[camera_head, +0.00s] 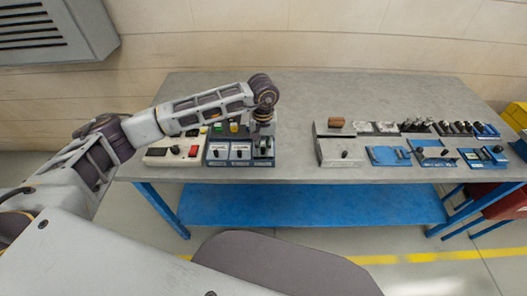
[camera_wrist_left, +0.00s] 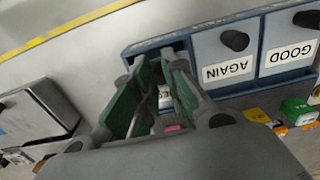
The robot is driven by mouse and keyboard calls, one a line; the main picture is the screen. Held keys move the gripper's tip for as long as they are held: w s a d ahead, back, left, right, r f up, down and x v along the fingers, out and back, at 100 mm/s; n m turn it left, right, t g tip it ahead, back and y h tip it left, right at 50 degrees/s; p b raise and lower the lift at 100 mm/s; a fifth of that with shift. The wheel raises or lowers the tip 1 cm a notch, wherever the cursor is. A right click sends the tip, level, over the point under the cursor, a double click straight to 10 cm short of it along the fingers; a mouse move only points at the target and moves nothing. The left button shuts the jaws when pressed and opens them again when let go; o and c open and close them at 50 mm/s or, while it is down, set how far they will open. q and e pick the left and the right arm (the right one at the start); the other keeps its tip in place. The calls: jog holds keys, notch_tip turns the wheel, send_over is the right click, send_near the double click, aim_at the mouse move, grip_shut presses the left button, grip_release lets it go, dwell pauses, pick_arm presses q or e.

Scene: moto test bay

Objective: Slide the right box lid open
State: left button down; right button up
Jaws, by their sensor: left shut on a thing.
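A blue-grey three-part box (camera_head: 217,161) stands at the table's front edge, left of the middle. Its left and middle lids, labelled GOOD (camera_wrist_left: 291,54) and AGAIN (camera_wrist_left: 227,70) in the wrist view, have dark knobs. My left gripper (camera_head: 263,141) reaches down from above onto the right compartment. Its green-padded fingers (camera_wrist_left: 157,68) close over the right lid, whose knob they hide. Part of the right lid's white label (camera_wrist_left: 164,97) shows between the fingers. How far the right lid is open cannot be told. My right gripper is in neither view.
A light control box (camera_head: 174,152) with a red display and buttons stands left of the three-part box. A grey box (camera_head: 338,152) and several blue fixtures (camera_head: 387,156) with metal parts stand on the right. The table between (camera_head: 294,140) is clear.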

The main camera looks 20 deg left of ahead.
aim_at(263, 143)
pick_arm(q)
jog(key=shift+w+a+b, duration=0.25)
jog(key=shift+w+b, duration=0.25)
jog(key=shift+w, duration=0.35)
jog(key=shift+w+a+b, duration=0.25)
jog(key=shift+w+b, duration=0.25)
jog(key=shift+w, duration=0.35)
jog(key=shift+w+a+b, duration=0.3)
jog(key=shift+w+b, duration=0.15)
jog(key=shift+w, duration=0.4)
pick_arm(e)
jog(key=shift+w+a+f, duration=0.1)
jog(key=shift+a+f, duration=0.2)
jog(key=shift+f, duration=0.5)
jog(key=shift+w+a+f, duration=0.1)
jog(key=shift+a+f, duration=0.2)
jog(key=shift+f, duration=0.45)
pick_arm(q)
jog(key=c, duration=1.5)
grip_release()
